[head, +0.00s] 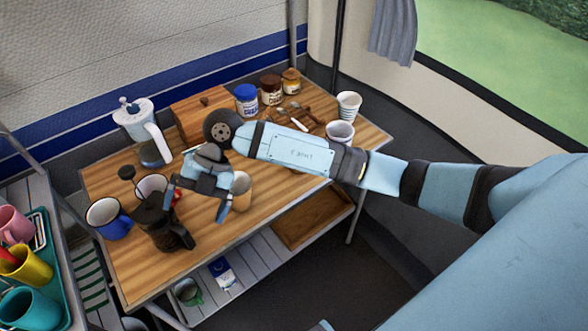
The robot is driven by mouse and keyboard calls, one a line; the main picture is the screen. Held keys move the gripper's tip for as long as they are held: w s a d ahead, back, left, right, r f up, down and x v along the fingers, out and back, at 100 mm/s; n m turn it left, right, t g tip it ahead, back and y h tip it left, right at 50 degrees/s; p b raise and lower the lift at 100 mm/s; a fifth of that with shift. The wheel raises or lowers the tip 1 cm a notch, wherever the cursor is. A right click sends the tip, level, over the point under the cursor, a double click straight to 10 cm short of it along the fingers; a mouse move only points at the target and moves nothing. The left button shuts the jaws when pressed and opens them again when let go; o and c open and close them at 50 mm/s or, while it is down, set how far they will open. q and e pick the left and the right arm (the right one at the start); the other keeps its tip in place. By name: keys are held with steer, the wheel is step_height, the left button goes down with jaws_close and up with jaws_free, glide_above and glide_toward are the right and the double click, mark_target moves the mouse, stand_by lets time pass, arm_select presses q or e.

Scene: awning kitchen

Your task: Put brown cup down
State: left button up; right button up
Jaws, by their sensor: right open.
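A tan-brown cup (241,186) stands upright on the wooden table (285,197), near its front edge. My right gripper (197,203) is over the table just left of the cup, with its fingers spread and nothing seen between them. Its right finger is close to the cup's left side and hides a little of it; I cannot tell whether they touch. My left gripper is not in view.
A dark French press (160,225), a white cup (152,186) and a blue mug (107,219) stand left of the gripper. A white-and-blue coffee maker (135,118), wooden box (190,112) and several jars (247,100) line the back. The front right tabletop is clear.

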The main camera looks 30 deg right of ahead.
steer(key=s+a+r+m+t+y, duration=0.25)
steer(key=s+a+r+y, duration=0.2)
steer(key=y, duration=0.75)
steer(key=s+d+f+m+t+h, duration=0.2)
steer(key=d+f+m+t+h, duration=1.35)
steer(key=m, duration=0.85)
steer(key=s+d+f+m+g, duration=0.1)
steer(key=s+f+g, duration=0.1)
steer(key=s+f, duration=0.2)
steer(key=s+d+f+m+g+h, duration=0.1)
steer(key=s+f+g, duration=0.1)
steer(key=s+f, duration=0.3)
steer(key=shift+s+d+f+g, duration=0.25)
steer(key=shift+s+g, duration=0.05)
steer(key=shift+s, duration=0.25)
